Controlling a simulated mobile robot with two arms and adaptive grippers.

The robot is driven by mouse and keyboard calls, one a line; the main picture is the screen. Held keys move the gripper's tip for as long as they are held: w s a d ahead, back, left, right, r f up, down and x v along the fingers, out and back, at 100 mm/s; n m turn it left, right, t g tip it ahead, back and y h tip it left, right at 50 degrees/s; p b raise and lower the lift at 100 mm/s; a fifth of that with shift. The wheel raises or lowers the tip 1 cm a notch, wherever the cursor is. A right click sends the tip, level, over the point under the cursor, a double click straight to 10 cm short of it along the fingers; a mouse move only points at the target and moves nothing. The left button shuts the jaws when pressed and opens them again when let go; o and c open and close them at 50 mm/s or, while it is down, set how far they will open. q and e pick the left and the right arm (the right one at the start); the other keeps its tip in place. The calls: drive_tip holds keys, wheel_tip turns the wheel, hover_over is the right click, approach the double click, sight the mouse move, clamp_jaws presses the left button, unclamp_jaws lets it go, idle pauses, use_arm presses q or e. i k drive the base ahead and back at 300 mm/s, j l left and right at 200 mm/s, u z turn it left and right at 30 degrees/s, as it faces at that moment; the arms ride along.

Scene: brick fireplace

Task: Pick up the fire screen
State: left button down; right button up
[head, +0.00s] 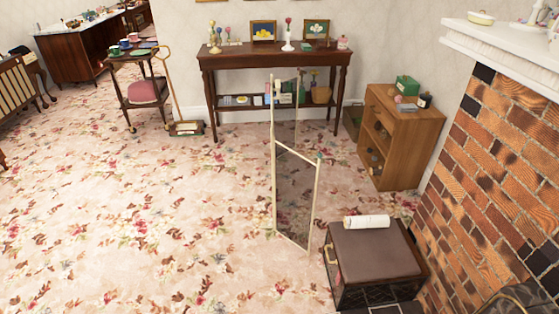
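A folding screen with thin cream edges and dark see-through panels, which looks like the fire screen (294,190), is in the middle of the head view. It stands upright on the floral carpet, seen at a steep angle. One panel shows in front and a narrower, taller-looking part rises behind it. Neither of my grippers is in view, and nothing is seen touching the screen.
A brown-topped box (372,252) with a rolled paper (366,222) stands right of the screen, by the brick fireplace (500,170). A wooden cabinet (398,138) and console table (275,60) stand behind. The carpet (130,220) to the left is clear.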

sight(278, 85)
drive_tip(key=i+u, duration=0.4)
drive_tip(key=i, duration=0.35)
drive_tip(key=i+l+u, duration=0.15)
drive_tip(key=i+u, duration=0.3)
drive_tip(key=i, duration=0.25)
drive_tip(key=i+u, duration=0.4)
drive_tip(key=i, duration=0.8)
drive_tip(key=i+z, duration=0.25)
drive_tip(key=z, duration=0.15)
drive_tip(key=i+j+z, duration=0.15)
drive_tip(key=z, duration=0.25)
drive_tip(key=i+j+z, duration=0.25)
drive_tip(key=z, duration=0.15)
drive_tip(key=i+j+z, duration=0.15)
drive_tip(key=z, duration=0.3)
drive_tip(key=i+j+z, duration=0.2)
drive_tip(key=z, duration=0.2)
drive_tip(key=i+j+z, duration=0.1)
drive_tip(key=j+z, duration=0.15)
drive_tip(key=z, duration=0.2)
drive_tip(key=j+z, duration=0.4)
drive_tip(key=i+j+z, duration=0.1)
drive_tip(key=j+z, duration=0.15)
drive_tip(key=z, duration=0.2)
